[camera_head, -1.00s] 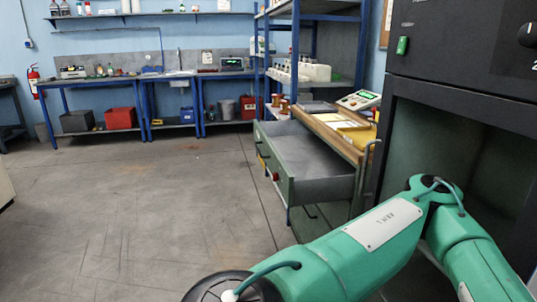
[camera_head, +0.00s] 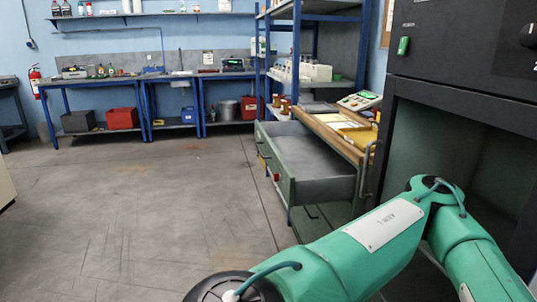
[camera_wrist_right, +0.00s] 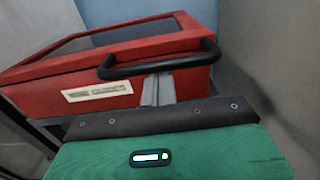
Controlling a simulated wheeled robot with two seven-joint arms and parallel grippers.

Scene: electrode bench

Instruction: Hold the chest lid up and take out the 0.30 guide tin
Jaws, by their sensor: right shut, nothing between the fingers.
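A red chest (camera_wrist_right: 190,83) fills the upper part of the right wrist view. It has a dark top panel with a red rim, a black bar handle (camera_wrist_right: 115,70) on its front, and a pale label (camera_wrist_right: 97,92) whose writing is too blurred to read. My right gripper (camera_wrist_right: 158,82) is shut and empty, its grey fingertips close below the handle against the chest front in the picture. Whether they touch it I cannot tell. The lid looks down. No guide tin is visible in either view. My left gripper is out of view.
In the head view, an open grey drawer (camera_head: 318,160) juts out below a wooden worktop (camera_head: 330,135) with a scale (camera_head: 360,100). A dark cabinet (camera_head: 460,110) stands at right. A grey wall (camera_wrist_right: 280,60) is close right of the chest. The floor at left is clear.

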